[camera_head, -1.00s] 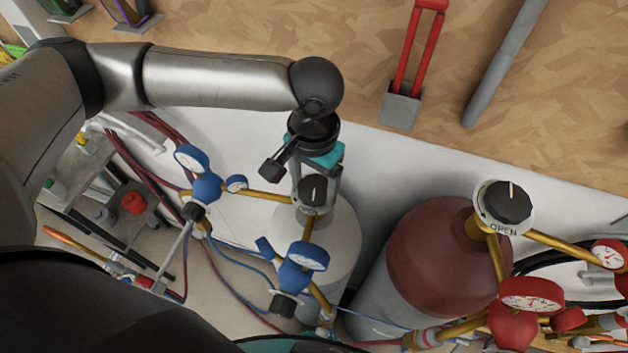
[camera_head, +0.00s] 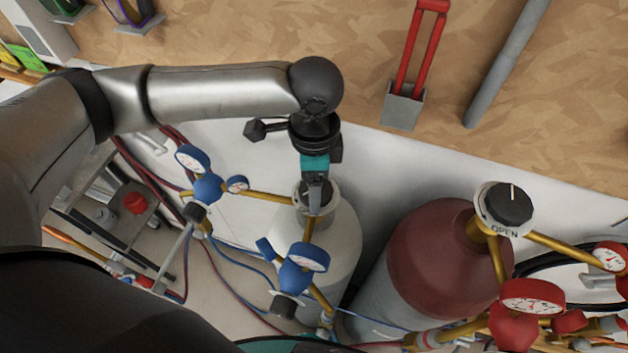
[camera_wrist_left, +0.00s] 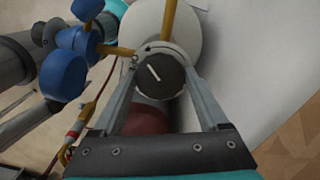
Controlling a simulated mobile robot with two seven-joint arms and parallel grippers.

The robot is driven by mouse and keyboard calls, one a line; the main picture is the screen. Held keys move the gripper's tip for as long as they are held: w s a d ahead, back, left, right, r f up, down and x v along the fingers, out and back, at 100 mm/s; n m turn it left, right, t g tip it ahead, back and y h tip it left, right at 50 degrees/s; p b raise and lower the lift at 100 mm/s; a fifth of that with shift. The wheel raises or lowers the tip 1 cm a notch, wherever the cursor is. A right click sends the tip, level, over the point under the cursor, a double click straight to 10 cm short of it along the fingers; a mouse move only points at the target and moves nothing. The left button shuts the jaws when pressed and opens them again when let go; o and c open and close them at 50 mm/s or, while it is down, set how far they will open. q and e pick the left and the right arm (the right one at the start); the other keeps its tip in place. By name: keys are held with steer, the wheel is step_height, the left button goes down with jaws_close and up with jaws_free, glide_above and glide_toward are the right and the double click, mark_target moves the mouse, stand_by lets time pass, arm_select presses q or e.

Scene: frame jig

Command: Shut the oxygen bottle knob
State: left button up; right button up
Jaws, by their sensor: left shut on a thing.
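The cream-topped bottle (camera_head: 342,228) with blue gauges stands in the middle of the head view. Its dark round knob (camera_head: 329,190) is partly hidden by my left gripper (camera_head: 315,198), which reaches down from above. In the left wrist view the knob (camera_wrist_left: 158,76) sits between the two fingers of my left gripper (camera_wrist_left: 160,85). The gripper is shut on the knob. A white line on the knob runs diagonally. The pale ring around the knob carries an arrow and small lettering that I cannot read. My right gripper is not in view.
A dark red bottle (camera_head: 430,255) stands to the right, its knob (camera_head: 508,203) above the word OPEN. Blue gauges (camera_head: 304,268) and brass pipes sit close to the cream bottle. Hoses run at the left. A white wall panel (camera_head: 420,165) lies behind.

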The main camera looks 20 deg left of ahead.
arm_select(q)
steer(key=m, duration=0.7)
steer(key=shift+w, duration=0.2)
steer(key=m, duration=0.6)
steer(key=shift+d+r+m, duration=0.1)
steer(key=shift+m, duration=0.3)
steer(key=m, duration=0.3)
steer(key=shift+w+m, duration=0.1)
steer(key=shift+m, duration=0.2)
steer(key=m, duration=0.3)
steer(key=shift+d+m, duration=0.1)
steer(key=shift+m, duration=0.2)
steer(key=m, duration=0.6)
steer(key=shift+m, duration=0.3)
steer(key=o, duration=1.3)
steer(key=shift+c, duration=0.2)
